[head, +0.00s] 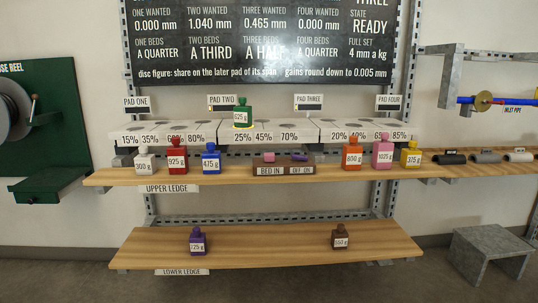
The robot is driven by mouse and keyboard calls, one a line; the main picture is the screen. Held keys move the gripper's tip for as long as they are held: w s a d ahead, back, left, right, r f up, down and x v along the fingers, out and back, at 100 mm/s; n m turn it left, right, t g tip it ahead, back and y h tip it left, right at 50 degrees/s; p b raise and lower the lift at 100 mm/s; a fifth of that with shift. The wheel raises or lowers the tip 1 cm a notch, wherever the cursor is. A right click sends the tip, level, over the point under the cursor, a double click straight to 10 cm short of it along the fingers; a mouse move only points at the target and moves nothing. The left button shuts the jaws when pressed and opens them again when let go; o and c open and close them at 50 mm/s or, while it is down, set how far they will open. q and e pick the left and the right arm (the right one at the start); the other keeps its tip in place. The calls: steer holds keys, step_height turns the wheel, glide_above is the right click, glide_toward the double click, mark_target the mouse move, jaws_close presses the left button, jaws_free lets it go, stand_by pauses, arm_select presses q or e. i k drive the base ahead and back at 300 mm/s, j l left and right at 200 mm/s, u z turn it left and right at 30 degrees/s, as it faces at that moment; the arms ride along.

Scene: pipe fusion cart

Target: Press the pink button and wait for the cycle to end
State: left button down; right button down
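The pink button (269,157) sits on the left part of a dark brown block on the upper ledge, above the label BED IN. A purple switch (300,157) sits on the right of the same block, above OFF ON; its setting is too small to tell. The board (262,40) above reads STATE READY. It lists wanted values of 0.000, 2.040 or 1.040 (hard to tell), 0.465 and 0.000 mm. Neither of my grippers is in view, and nothing touches the button.
A green 625 g weight (243,117) stands on the white pads (190,133). Several coloured weights stand on both sides of the block on the upper ledge (220,176). A purple weight (197,241) and a brown weight (340,237) stand on the lower ledge (270,245).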

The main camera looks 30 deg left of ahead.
mark_target(270, 156)
steer(key=i+j+u, duration=0.15)
steer(key=i+u, duration=0.2)
steer(key=i+l+u, duration=0.4)
steer(key=l, duration=0.25)
steer(key=i+l+u, duration=0.25)
steer(key=l+u, duration=0.2)
steer(key=l, duration=0.3)
